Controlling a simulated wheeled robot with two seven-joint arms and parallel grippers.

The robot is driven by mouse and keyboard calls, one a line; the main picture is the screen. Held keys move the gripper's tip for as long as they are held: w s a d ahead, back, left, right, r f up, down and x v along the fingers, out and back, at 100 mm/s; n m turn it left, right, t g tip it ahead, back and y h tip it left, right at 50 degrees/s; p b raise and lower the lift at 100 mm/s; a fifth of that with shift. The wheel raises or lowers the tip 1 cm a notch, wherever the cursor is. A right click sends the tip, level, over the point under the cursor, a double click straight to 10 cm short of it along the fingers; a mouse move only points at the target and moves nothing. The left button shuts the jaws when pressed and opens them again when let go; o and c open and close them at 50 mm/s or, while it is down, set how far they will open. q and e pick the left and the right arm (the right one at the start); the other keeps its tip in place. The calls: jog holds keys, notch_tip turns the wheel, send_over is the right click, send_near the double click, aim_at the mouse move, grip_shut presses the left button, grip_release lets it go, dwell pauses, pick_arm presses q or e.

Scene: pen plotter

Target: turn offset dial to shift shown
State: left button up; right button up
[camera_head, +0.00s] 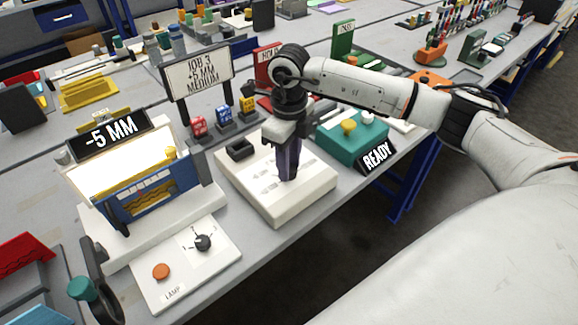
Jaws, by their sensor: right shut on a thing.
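A sign (197,76) reads "JOB 3 +5 MM MEDIUM". A black display (108,137) above the lit plotter (143,195) reads "-5 MM". My right gripper (289,172) points down onto a white box (262,207) with faint arrow marks on its top. It is shut on a control there, which the fingers mostly hide. A black knob (203,242) with marks around it sits on the white panel (185,277) in front of the plotter, apart from the gripper. I cannot tell which control is the offset dial. My left gripper is not in view.
An orange button (161,271) labelled "LAMP" is on the front panel. A teal box (349,143) with yellow and white knobs and a "READY" sign (377,157) stands right of my gripper. Red, blue and yellow blocks (222,116) stand behind. A teal-knobbed crank (82,288) is at lower left.

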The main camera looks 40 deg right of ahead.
jog(key=shift+n+b, duration=0.5)
jog(key=shift+n, duration=0.7)
jog(key=shift+r, duration=0.1)
jog(key=o, duration=1)
jog(key=shift+o, duration=0.2)
notch_tip(320, 180, up, 10)
jog(key=shift+r+b, duration=0.15)
jog(key=shift+b, duration=0.2)
